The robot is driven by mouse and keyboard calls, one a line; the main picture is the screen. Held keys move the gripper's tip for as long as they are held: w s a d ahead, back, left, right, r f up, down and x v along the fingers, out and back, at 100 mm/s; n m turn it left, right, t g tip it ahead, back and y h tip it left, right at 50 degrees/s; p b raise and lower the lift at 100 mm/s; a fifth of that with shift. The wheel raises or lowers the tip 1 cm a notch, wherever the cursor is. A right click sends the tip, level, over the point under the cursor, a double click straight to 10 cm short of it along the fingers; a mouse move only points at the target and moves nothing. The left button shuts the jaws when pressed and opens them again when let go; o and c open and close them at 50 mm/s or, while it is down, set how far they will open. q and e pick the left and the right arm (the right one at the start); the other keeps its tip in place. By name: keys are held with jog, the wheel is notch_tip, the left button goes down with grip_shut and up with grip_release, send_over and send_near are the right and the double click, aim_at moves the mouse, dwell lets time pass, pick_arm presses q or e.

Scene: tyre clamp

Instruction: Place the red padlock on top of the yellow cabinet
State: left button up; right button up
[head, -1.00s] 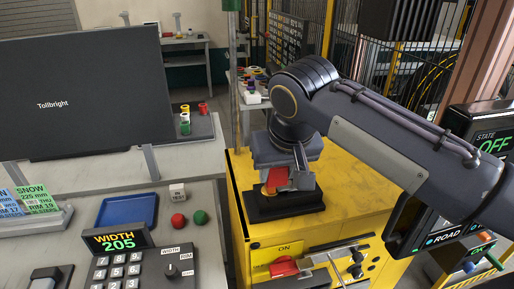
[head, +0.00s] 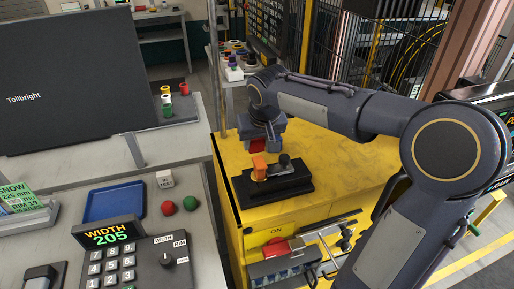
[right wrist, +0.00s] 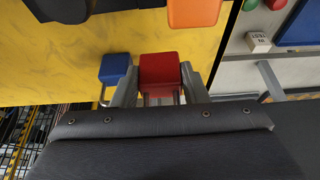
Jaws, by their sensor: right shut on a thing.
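The red padlock (head: 257,147) is in my right gripper (head: 263,142), over the far left part of the yellow cabinet (head: 350,170). In the right wrist view the red padlock (right wrist: 160,70) sits between the two fingers, which are shut on it, with its shackle towards the camera. The yellow cabinet top (right wrist: 50,50) lies behind it. I cannot tell whether the padlock touches the top. My left gripper is not in view.
A black base (head: 285,187) with an orange block (head: 259,168) stands on the cabinet, just in front of the gripper. A blue padlock (right wrist: 115,68) is close beside the red one. The cabinet top to the right looks clear.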

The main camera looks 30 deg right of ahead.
aim_at(258, 145)
jog(key=shift+w+d+f, duration=0.1)
jog(key=shift+w+f, duration=0.1)
jog(key=shift+f, duration=0.05)
jog(key=shift+w+d+f, duration=0.1)
jog(key=shift+w+f, duration=0.1)
jog(key=shift+f, duration=1.6)
jog(key=shift+f, duration=0.25)
jog(key=o, duration=1.1)
jog(key=shift+c, duration=0.2)
jog(key=shift+r, duration=0.45)
jog(key=v, duration=1.1)
jog(key=shift+s+r, duration=0.2)
jog(key=shift+r, duration=0.05)
